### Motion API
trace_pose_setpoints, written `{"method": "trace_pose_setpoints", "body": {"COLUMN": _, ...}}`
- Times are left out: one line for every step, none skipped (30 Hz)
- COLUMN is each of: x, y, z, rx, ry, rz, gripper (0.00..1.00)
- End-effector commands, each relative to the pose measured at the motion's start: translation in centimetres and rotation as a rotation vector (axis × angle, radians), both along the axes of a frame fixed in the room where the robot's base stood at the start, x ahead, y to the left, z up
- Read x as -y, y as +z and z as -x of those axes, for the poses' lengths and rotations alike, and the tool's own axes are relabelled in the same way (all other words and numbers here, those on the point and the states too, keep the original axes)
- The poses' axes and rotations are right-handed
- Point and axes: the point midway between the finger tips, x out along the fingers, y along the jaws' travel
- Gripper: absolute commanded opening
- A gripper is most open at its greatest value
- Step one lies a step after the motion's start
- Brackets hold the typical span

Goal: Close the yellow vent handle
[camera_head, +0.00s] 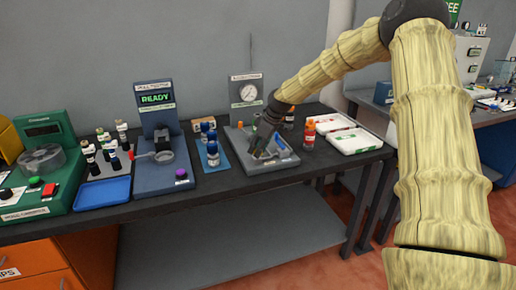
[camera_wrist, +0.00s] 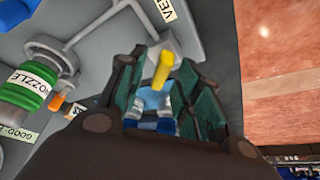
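The yellow vent handle (camera_wrist: 163,70) shows in the wrist view as a short yellow bar on a pale mount. My gripper (camera_wrist: 158,82) is open, with one dark green finger on each side of the handle. The handle lies nearer the right finger; I cannot tell whether they touch. In the head view my gripper (camera_head: 261,143) is low over the grey station (camera_head: 286,163) with a round gauge (camera_head: 247,94) behind it. The handle cannot be made out there, behind my gripper.
In the wrist view a green-banded nozzle part (camera_wrist: 30,86) and an orange knob (camera_wrist: 58,103) lie left of my fingers. In the head view an orange bottle (camera_head: 309,135) and white trays (camera_head: 353,140) stand right of the station. A blue rack with bottles (camera_head: 211,148) stands left.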

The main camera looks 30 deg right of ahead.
Motion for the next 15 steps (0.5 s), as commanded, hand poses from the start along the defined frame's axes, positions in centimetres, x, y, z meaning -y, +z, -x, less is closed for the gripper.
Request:
{"method": "trace_pose_setpoints", "body": {"x": 0.0, "y": 0.0, "z": 0.0, "rx": 0.0, "ry": 0.0, "rz": 0.0, "gripper": 0.34}}
{"method": "trace_pose_setpoints", "body": {"x": 0.0, "y": 0.01, "z": 0.0, "rx": 0.0, "ry": 0.0, "rz": 0.0, "gripper": 0.3}}
{"method": "trace_pose_setpoints", "body": {"x": -0.01, "y": 0.01, "z": 0.01, "rx": 0.0, "ry": 0.0, "rz": 0.0, "gripper": 0.23}}
{"method": "trace_pose_setpoints", "body": {"x": -0.01, "y": 0.01, "z": 0.01, "rx": 0.0, "ry": 0.0, "rz": 0.0, "gripper": 0.18}}
{"method": "trace_pose_setpoints", "body": {"x": -0.01, "y": 0.01, "z": 0.01, "rx": 0.0, "ry": 0.0, "rz": 0.0, "gripper": 0.12}}
{"method": "trace_pose_setpoints", "body": {"x": -0.01, "y": 0.01, "z": 0.01, "rx": 0.0, "ry": 0.0, "rz": 0.0, "gripper": 0.05}}
{"method": "trace_pose_setpoints", "body": {"x": -0.01, "y": 0.01, "z": 0.01, "rx": 0.0, "ry": 0.0, "rz": 0.0, "gripper": 0.0}}
{"method": "trace_pose_setpoints", "body": {"x": 0.0, "y": 0.01, "z": 0.02, "rx": 0.0, "ry": 0.0, "rz": 0.0, "gripper": 0.0}}
{"method": "trace_pose_setpoints", "body": {"x": 0.0, "y": 0.02, "z": 0.01, "rx": 0.0, "ry": 0.0, "rz": 0.0, "gripper": 0.0}}
{"method": "trace_pose_setpoints", "body": {"x": 0.0, "y": 0.02, "z": 0.01, "rx": 0.0, "ry": 0.0, "rz": 0.0, "gripper": 0.0}}
{"method": "trace_pose_setpoints", "body": {"x": 0.01, "y": 0.03, "z": 0.0, "rx": 0.0, "ry": 0.0, "rz": 0.0, "gripper": 0.0}}
{"method": "trace_pose_setpoints", "body": {"x": 0.01, "y": 0.03, "z": 0.0, "rx": 0.0, "ry": 0.0, "rz": 0.0, "gripper": 0.0}}
{"method": "trace_pose_setpoints", "body": {"x": 0.01, "y": 0.04, "z": 0.0, "rx": 0.0, "ry": -0.001, "rz": 0.0, "gripper": 0.0}}
{"method": "trace_pose_setpoints", "body": {"x": 0.01, "y": 0.05, "z": 0.0, "rx": 0.0, "ry": -0.004, "rz": 0.001, "gripper": 0.0}}
{"method": "trace_pose_setpoints", "body": {"x": 0.01, "y": 0.07, "z": -0.01, "rx": 0.001, "ry": -0.008, "rz": 0.001, "gripper": 0.0}}
